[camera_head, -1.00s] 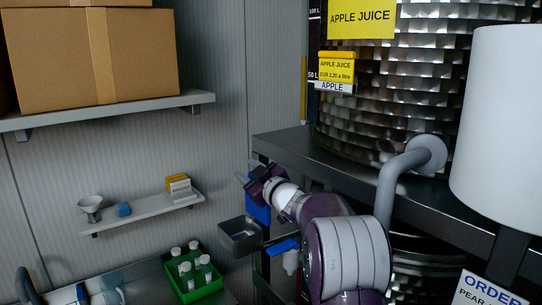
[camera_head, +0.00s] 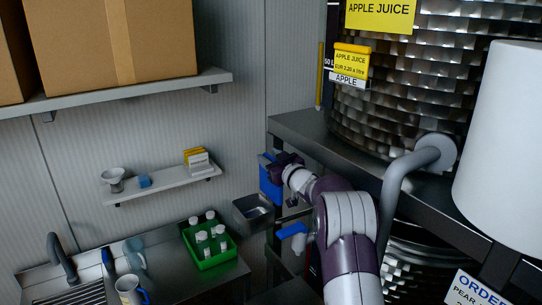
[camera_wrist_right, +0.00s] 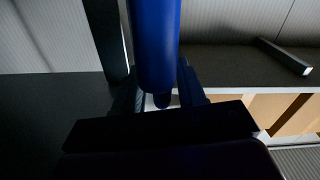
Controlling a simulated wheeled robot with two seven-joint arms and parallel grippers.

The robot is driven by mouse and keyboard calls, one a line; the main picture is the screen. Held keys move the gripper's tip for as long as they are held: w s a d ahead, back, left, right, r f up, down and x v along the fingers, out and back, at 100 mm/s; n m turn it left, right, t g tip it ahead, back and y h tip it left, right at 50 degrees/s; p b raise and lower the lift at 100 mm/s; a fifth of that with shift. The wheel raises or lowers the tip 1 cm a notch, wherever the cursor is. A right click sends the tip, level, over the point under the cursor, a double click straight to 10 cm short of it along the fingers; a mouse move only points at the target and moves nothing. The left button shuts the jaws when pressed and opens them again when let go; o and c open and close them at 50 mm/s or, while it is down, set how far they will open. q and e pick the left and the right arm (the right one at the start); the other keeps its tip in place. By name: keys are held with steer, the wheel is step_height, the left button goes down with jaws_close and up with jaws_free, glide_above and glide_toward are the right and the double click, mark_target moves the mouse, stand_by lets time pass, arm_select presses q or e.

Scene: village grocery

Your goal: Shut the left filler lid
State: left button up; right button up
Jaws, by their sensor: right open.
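A blue part (camera_head: 269,183), perhaps the filler lid, hangs at the left end of the dark tank stand. I cannot tell whether it is the lid or whether it is open. My right gripper (camera_head: 272,163) is at its upper edge, small and dark in the head view. In the right wrist view a rounded blue piece (camera_wrist_right: 155,45) shows between the spread fingers of my right gripper (camera_wrist_right: 160,92). I cannot tell whether the fingers touch it. Below is a blue tap handle (camera_head: 292,230). My left gripper is not in view.
A metal tray (camera_head: 245,221) sits left of the tap. A green crate (camera_head: 212,262) of bottles, a jug (camera_head: 129,290) and a faucet (camera_head: 60,258) are at the lower left. A small wall shelf (camera_head: 160,188) and the stand's edge (camera_head: 300,128) are close by.

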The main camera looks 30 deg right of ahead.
steer(key=shift+s+r, duration=0.1)
steer(key=shift+s, duration=0.15)
steer(key=shift+c, duration=1.3)
steer(key=shift+s+a, duration=0.1)
steer(key=shift+a, duration=0.05)
steer(key=c, duration=0.5)
steer(key=shift+r, duration=0.1)
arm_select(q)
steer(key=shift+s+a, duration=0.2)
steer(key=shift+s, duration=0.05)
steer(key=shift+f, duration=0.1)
